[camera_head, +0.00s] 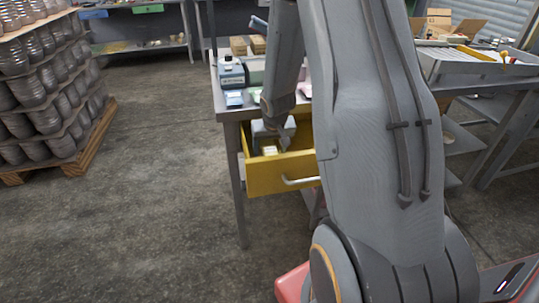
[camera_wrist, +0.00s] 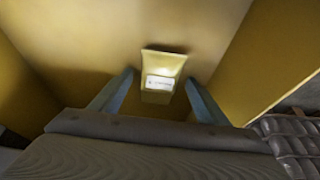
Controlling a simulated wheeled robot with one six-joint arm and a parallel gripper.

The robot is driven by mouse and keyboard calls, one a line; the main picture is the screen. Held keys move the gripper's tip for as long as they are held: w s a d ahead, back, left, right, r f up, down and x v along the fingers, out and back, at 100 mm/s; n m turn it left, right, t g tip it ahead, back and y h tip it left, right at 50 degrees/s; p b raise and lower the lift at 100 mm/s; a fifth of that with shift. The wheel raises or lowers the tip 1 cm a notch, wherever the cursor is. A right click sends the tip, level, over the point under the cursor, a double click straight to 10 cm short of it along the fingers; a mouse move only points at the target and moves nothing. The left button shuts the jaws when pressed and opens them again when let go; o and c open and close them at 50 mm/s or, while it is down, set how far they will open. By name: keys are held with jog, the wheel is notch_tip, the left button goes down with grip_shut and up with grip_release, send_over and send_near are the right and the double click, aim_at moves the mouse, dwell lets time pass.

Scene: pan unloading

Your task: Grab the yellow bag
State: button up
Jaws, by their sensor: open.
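The yellow bag (camera_wrist: 163,66) lies on the floor of the open yellow drawer, upper middle in the wrist view, with a white label on its face. My gripper (camera_wrist: 158,78) is open, one finger to each side of the bag's lower end, and is not closed on it. In the head view my gripper (camera_head: 272,136) reaches down into the yellow drawer (camera_head: 265,177). A small pale yellow patch, likely the bag (camera_head: 270,150), shows beside it there. My arm hides the drawer's right part.
The drawer walls stand close on both sides in the wrist view. A pallet of stacked jars (camera_head: 45,100) stands at left. The floor between is clear.

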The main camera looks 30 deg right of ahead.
jog(key=c, duration=1.2)
jog(key=shift+r, duration=0.2)
